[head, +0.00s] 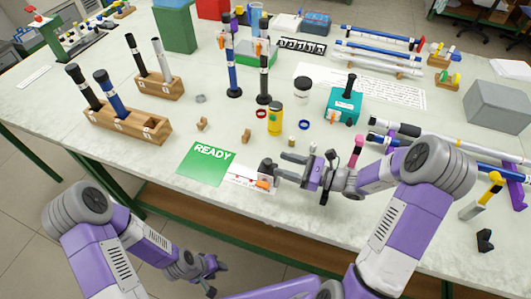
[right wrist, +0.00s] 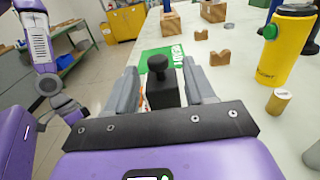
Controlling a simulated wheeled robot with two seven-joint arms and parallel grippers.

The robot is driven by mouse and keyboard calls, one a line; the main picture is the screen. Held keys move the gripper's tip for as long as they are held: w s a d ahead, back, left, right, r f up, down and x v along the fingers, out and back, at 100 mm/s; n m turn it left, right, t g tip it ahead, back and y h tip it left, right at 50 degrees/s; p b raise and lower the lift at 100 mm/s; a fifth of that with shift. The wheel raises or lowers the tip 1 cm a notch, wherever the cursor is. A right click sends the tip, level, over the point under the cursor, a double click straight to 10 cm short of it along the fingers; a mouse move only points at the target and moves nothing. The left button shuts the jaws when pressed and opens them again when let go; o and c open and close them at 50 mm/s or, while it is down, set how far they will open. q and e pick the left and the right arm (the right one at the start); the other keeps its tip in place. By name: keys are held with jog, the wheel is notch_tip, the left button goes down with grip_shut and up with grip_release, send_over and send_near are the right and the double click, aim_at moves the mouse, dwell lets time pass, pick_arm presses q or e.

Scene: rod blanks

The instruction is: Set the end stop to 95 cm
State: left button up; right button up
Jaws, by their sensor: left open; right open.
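A dark block with a round black knob (right wrist: 160,82) stands between the fingers of my right gripper in the right wrist view. I take it for the end stop, but no label on it is readable. In the head view it is a small dark shape (head: 266,167) at the front table edge, beside a white card with an orange mark (head: 250,180). My right gripper (head: 282,167) is open, with a finger on either side of the block; contact cannot be told. My left gripper (head: 210,277) is open and empty, low in front of the table. No 95 cm mark is readable.
A green READY card (head: 206,164) lies left of the block. Wooden racks with rods (head: 128,124) are at the left. A teal box (head: 343,104) and rods on stands lie to the right.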

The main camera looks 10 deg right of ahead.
aim_at(268, 161)
jog(key=b+x, duration=0.1)
jog(key=x, duration=0.5)
jog(key=shift+s, duration=0.2)
jog(key=shift+c, duration=0.5)
grip_shut()
